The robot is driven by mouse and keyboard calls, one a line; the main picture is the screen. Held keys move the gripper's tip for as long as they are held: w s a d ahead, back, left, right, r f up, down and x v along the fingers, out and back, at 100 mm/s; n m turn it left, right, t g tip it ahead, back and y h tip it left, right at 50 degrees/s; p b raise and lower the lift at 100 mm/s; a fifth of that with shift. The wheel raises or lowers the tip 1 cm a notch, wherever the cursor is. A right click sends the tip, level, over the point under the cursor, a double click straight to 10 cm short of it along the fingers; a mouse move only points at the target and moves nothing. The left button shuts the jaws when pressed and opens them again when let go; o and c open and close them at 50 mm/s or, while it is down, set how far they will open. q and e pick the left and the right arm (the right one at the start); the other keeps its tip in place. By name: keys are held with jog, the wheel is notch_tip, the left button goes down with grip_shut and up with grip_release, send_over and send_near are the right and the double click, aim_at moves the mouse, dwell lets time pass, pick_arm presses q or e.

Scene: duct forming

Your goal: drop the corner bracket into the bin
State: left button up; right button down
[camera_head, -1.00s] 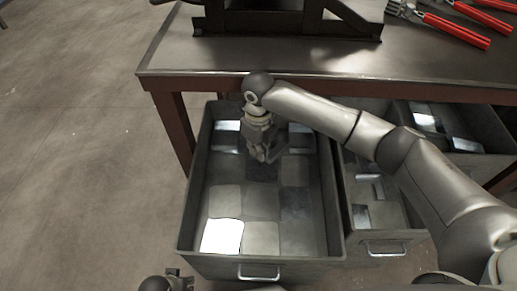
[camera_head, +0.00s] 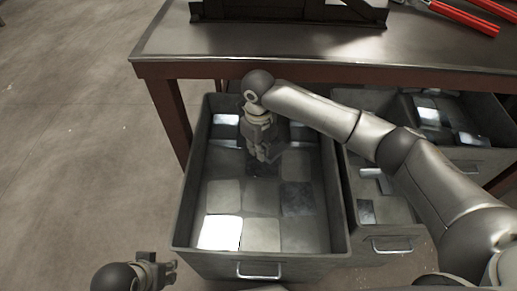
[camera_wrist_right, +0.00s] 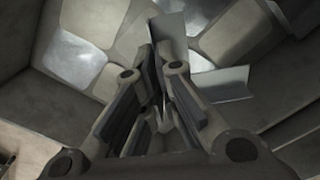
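My right gripper (camera_head: 260,156) points down inside the grey bin (camera_head: 340,228), a pulled-out drawer, toward its far half. The right wrist view shows its fingers (camera_wrist_right: 159,55) close together at the tips. A bent grey metal piece (camera_wrist_right: 225,85), probably the corner bracket, shows beside and beyond the right finger. A grey plate (camera_wrist_right: 170,32) beyond the tips may be its other flange; the joint is hidden by the finger. I cannot tell whether the fingers touch it. My left gripper (camera_head: 160,272) is low at the front left, outside the bin, its opening unclear.
Flat grey and shiny plates (camera_head: 262,234) cover the bin floor. Another drawer (camera_head: 388,241) with metal pieces is to the right. The workbench (camera_head: 240,50) stands behind, its edge above the bin's far end. Bare floor lies at left.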

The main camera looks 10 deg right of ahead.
jog(key=shift+f+b, duration=1)
jog(key=shift+b, duration=0.1)
jog(key=c, duration=1.6)
grip_release()
jog(key=shift+o, duration=0.2)
notch_tip(320, 180, up, 8)
jog(key=shift+f, duration=0.25)
jog(key=shift+s, duration=0.1)
